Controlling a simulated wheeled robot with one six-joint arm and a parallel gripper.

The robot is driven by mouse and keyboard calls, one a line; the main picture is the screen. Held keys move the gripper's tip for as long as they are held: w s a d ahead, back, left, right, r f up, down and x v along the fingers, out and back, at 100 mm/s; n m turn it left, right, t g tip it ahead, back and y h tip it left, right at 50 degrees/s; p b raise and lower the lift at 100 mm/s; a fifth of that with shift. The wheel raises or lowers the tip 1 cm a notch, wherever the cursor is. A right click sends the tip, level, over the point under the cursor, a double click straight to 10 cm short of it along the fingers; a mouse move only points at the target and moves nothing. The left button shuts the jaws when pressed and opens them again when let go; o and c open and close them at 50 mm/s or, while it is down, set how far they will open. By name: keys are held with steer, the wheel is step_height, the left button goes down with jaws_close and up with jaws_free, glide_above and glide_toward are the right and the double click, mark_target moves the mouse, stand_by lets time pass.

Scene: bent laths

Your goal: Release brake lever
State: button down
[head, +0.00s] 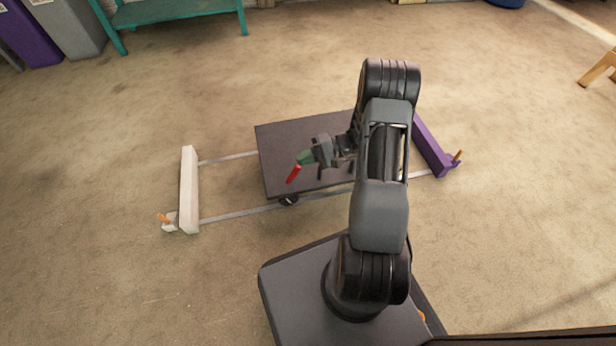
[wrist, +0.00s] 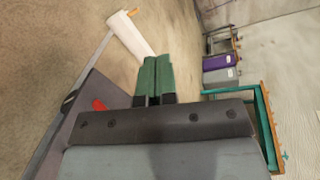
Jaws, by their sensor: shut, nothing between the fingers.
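The red brake lever (head: 294,174) stands out at the near left part of a dark flat cart (head: 283,138). My gripper (head: 304,158) has green fingers and is just above the lever in the head view; whether they touch cannot be told. In the wrist view the green fingers of my gripper (wrist: 154,76) lie side by side, shut, with nothing between them. There the red lever (wrist: 100,105) shows only in part, to the left of the fingers, over the cart's dark deck (wrist: 95,92). My arm hides the cart's right part in the head view.
A white block (head: 189,190) ends the floor rails (head: 240,213) at the left, a purple block (head: 432,145) at the right. A teal bench (head: 175,11) and bins (head: 70,25) stand at the back. Open floor lies around the cart.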

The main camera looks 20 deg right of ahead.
steer(key=d+f+m+t+h+b, duration=0.1)
steer(key=d+f+m+t, duration=0.3)
steer(key=f+t, duration=0.3)
steer(key=d+f+m+t+h+b, duration=0.2)
steer(key=d+f+m+t, duration=0.2)
steer(key=f, duration=1)
steer(key=s+d+t, duration=0.1)
steer(key=d+t, duration=0.1)
steer(key=t, duration=0.1)
steer(key=shift+f+m+t+h, duration=0.3)
steer(key=shift+f, duration=0.1)
